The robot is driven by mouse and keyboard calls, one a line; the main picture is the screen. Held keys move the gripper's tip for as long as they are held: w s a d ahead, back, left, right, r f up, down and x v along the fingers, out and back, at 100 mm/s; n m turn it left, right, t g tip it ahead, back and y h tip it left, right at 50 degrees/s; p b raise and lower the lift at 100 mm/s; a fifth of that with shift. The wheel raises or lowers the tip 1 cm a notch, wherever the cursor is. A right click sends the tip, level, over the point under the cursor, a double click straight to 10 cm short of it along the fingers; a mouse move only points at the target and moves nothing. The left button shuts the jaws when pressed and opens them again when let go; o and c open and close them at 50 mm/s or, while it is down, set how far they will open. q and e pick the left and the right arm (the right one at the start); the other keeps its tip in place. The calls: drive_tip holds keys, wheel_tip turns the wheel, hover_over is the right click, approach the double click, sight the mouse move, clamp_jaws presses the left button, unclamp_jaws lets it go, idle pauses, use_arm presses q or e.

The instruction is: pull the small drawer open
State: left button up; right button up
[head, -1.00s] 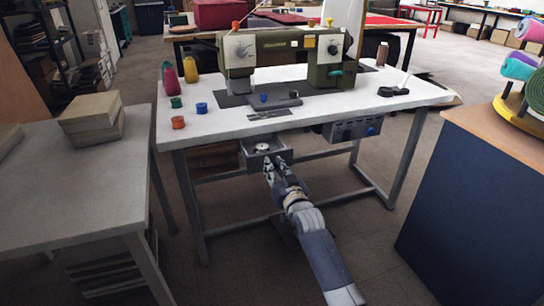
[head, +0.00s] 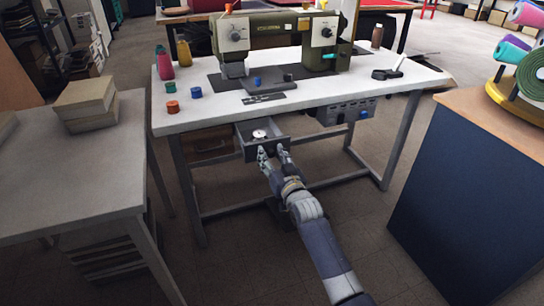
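The small drawer (head: 243,131) hangs under the front edge of the white sewing table (head: 210,118) and stands pulled out. I can see into its grey inside, where a small round whitish thing (head: 259,134) lies. My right gripper (head: 273,154) is at the drawer's front, its two fingers spread apart with a gap between them. The fingertips are close to the drawer front; I cannot tell whether they touch it. The handle is hidden or too small to make out. My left gripper is not in view.
A green sewing machine (head: 275,40) and several thread spools stand on the table. A grey control box (head: 346,111) hangs under it, right of the drawer. A grey side table (head: 60,165) is at left, a dark blue cabinet (head: 460,200) at right.

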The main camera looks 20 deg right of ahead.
drive_tip(key=s, duration=1.2)
drive_tip(key=shift+d, duration=0.2)
